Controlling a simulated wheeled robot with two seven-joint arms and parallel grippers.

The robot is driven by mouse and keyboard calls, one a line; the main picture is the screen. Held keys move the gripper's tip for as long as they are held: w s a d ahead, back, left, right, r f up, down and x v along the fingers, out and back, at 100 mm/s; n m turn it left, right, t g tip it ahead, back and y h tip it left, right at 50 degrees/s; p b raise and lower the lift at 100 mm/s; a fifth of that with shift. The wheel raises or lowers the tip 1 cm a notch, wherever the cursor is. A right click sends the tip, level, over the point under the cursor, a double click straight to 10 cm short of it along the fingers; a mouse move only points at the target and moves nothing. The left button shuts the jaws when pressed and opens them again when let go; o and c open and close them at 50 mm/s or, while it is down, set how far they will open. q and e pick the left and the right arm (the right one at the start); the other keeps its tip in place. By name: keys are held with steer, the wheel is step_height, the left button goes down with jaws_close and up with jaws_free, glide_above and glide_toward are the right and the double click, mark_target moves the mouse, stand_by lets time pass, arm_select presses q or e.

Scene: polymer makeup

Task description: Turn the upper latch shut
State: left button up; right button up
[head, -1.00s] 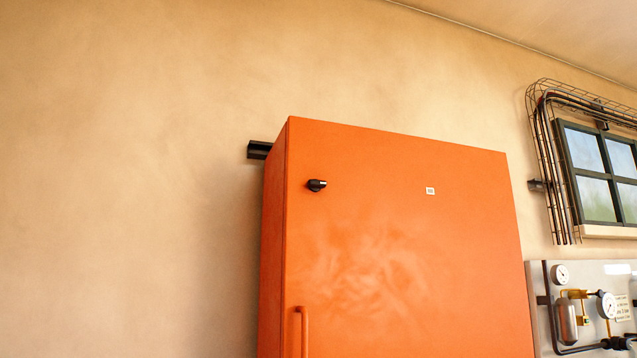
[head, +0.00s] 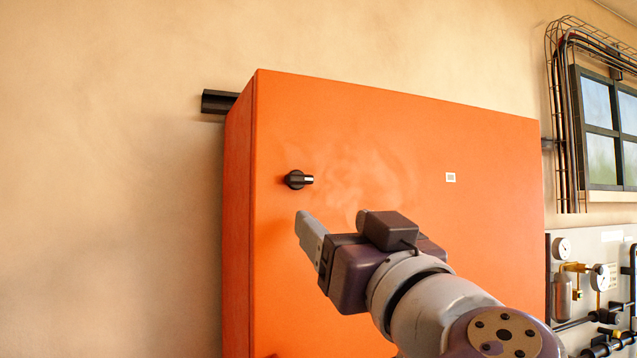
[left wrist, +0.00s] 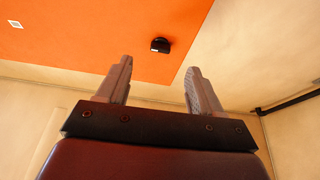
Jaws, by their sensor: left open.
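The upper latch (head: 298,180) is a black knob near the upper left corner of the orange cabinet door (head: 400,130). Its lever points right, about level, with a pale mark at the tip. My left gripper (head: 332,217) is just below and right of the latch in the head view, its fingers apart and empty. In the left wrist view the latch (left wrist: 160,45) shows between and beyond the two open fingertips (left wrist: 158,66), with a gap to them. My right gripper is not in view.
A black rail (head: 218,102) sticks out behind the cabinet's left side. A gauge panel (head: 590,240), a barred window (head: 606,125) and cables (head: 563,120) are at the right. A small white label (head: 451,177) is on the door. The wall left of the cabinet is bare.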

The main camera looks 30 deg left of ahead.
mark_target(302, 179)
arm_select(q)
steer(key=p+x, duration=0.2)
steer(key=x, duration=0.1)
steer(key=r+p+x, duration=0.1)
steer(key=p+x, duration=0.1)
steer(key=x, duration=0.2)
steer(key=p+x, duration=0.2)
steer(key=x, duration=0.1)
steer(key=shift+s+a+r, duration=0.1)
steer(key=shift+a+r, duration=0.05)
steer(key=shift+r, duration=0.2)
steer(key=shift+s+d+r, duration=0.25)
steer(key=shift+s+d, duration=0.1)
steer(key=shift+w+a, duration=0.1)
steer(key=shift+c, duration=0.3)
steer(key=shift+w+a+f, duration=0.15)
steer(key=c, duration=0.5)
steer(key=shift+w, duration=0.1)
steer(key=c, duration=0.5)
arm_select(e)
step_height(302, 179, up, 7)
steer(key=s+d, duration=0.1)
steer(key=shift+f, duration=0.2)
